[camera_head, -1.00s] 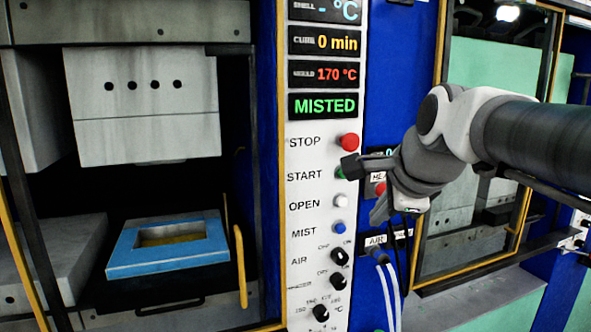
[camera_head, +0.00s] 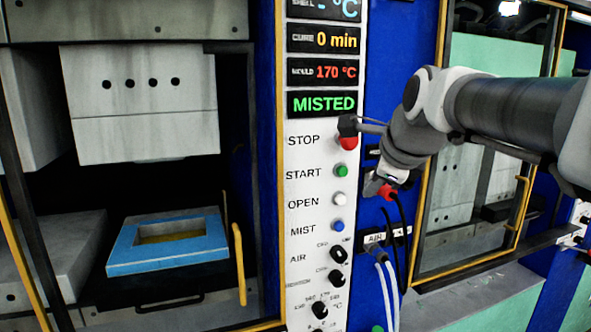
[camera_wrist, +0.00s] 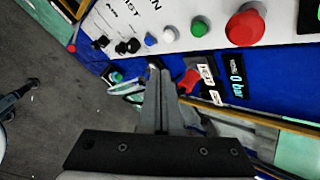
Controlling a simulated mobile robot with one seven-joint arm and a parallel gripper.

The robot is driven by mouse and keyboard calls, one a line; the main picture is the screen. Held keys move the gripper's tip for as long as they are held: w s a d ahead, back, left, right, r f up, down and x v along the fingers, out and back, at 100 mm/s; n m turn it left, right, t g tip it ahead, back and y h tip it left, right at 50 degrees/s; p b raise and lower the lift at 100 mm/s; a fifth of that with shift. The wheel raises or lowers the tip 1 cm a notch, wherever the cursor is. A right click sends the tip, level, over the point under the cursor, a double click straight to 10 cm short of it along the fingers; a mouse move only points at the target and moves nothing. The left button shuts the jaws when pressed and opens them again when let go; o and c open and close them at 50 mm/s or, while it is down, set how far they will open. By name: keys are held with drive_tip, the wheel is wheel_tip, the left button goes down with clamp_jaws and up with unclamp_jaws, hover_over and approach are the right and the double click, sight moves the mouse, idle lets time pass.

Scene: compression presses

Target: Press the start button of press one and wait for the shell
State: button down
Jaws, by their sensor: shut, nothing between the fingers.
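The green start button (camera_head: 341,171) is in plain view on the white control panel (camera_head: 297,272), below the red stop button (camera_head: 348,143). The start button also shows in the wrist view (camera_wrist: 198,28). My gripper (camera_head: 371,187) is to the right of the start button, and its shut fingers (camera_wrist: 157,66) look apart from it and hold nothing. Press one stands open: its upper block (camera_head: 143,110) is raised above a blue-framed lower mould (camera_head: 165,263) with a yellowish hollow. The status display (camera_head: 323,103) reads MISTED, cure 0 min, mould 170 °C. No shell is seen.
The white open button (camera_head: 339,199) and blue mist button (camera_head: 337,226) sit below start, with black knobs (camera_head: 338,254) lower. Dark and pale hoses (camera_head: 389,290) hang right of the panel. A second press (camera_head: 470,190) stands behind my arm.

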sight(343, 172)
drive_tip(key=shift+w+a+p, duration=0.35)
drive_tip(key=shift+w, duration=0.75)
drive_tip(key=shift+w+a+p, duration=0.4)
drive_tip(key=shift+w, duration=0.7)
drive_tip(key=shift+w+a+p, duration=0.35)
drive_tip(key=shift+w, duration=0.75)
drive_tip(key=shift+w+a, duration=0.1)
drive_tip(key=shift+w, duration=0.25)
